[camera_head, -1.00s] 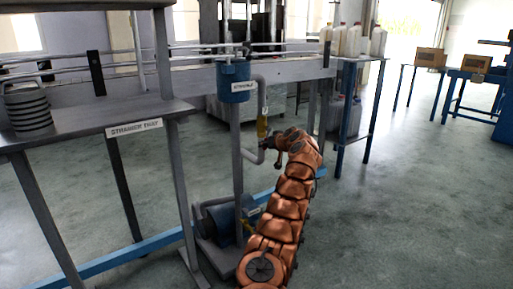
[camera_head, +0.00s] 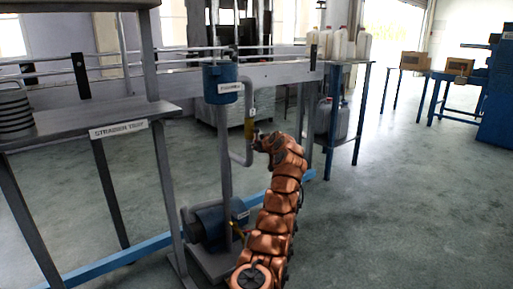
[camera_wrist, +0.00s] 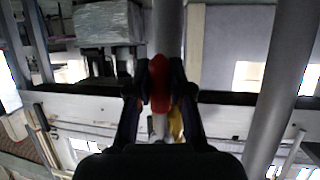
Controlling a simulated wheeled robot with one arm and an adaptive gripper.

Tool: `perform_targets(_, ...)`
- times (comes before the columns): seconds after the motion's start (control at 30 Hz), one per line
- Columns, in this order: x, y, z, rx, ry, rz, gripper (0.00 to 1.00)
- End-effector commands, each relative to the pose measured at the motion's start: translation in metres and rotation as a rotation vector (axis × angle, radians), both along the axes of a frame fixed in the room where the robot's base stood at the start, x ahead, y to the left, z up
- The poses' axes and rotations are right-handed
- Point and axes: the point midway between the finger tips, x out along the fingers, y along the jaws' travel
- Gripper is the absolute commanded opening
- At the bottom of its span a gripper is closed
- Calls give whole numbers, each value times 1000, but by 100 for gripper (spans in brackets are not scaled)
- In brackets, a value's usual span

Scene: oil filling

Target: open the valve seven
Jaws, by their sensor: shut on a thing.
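The valve shows as a small yellow part (camera_head: 249,127) on the grey vertical pipe beside the blue filter housing. In the wrist view, a red handle (camera_wrist: 160,84) stands between the two dark fingers, with a yellow part (camera_wrist: 175,122) just behind it. My gripper (camera_wrist: 161,75) is shut on the red handle. In the head view, my gripper (camera_head: 257,140) is at the pipe, right beside the yellow part, and my wrist hides much of it. I cannot read a number on the valve.
The blue housing (camera_head: 220,84) hangs left of the valve, and a blue motor (camera_head: 215,222) sits below. A strainer tray table (camera_head: 70,128) stands at left. White jugs (camera_head: 340,45) stand on a blue-legged table at the back. The floor (camera_head: 400,210) to the right is clear.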

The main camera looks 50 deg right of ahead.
Motion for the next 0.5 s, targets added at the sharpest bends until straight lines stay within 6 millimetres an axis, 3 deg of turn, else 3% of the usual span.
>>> perform_targets(0.17, -1, -2, 1, -4, -2, -4, 0)
perform_targets(0.2, -1, -2, 1, -4, -2, -5, 21)
perform_targets(0.43, 0, -1, 1, -3, -2, -2, 45)
perform_targets(0.5, 0, -1, 1, -2, -1, -1, 46)
